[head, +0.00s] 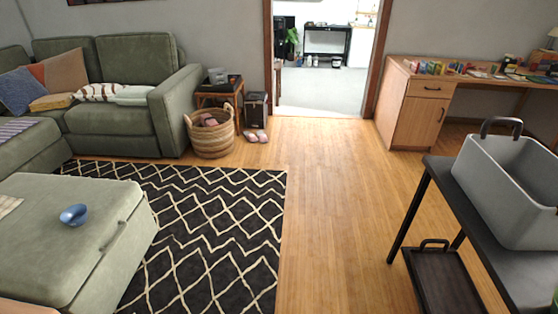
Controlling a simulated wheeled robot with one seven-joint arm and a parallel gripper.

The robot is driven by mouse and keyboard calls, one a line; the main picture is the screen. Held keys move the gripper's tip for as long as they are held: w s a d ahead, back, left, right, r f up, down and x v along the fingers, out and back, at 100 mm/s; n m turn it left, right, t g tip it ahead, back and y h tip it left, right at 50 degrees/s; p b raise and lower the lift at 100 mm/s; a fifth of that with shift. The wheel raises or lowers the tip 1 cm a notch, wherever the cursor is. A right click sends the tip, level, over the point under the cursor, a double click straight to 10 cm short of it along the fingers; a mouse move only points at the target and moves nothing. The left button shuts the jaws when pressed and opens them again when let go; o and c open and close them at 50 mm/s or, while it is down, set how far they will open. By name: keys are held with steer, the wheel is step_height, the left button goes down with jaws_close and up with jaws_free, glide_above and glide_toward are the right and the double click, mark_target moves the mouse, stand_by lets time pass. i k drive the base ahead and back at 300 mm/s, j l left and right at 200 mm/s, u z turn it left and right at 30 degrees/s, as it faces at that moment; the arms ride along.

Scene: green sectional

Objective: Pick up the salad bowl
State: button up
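A small blue bowl (74,215), which looks like the salad bowl, sits upright on top of the green ottoman (40,200) at the lower left of the head view. It stands near the ottoman's right side, apart from other things. My gripper is not in this view.
A green sectional (115,125) stands behind the ottoman, with a black patterned rug (210,215) to its right. A black table (520,275) holding a grey bin (510,190) stands at right. The wooden floor (330,210) between is clear. A wicker basket (209,140) stands by the sofa.

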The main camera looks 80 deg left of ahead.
mark_target(76, 215)
steer(key=u, duration=4.2)
steer(key=i+l+u, duration=0.15)
steer(key=u, duration=0.25)
steer(key=i+l+u, duration=0.1)
steer(key=l+u, duration=0.3)
steer(key=i+l+u, duration=0.1)
steer(key=u, duration=0.3)
steer(key=l+u, duration=0.2)
steer(key=l, duration=0.75)
steer(key=l+u, duration=0.25)
steer(key=l, duration=0.7)
steer(key=l+u, duration=0.2)
steer(key=l, duration=1.3)
steer(key=k+l, duration=0.15)
steer(key=l, duration=0.45)
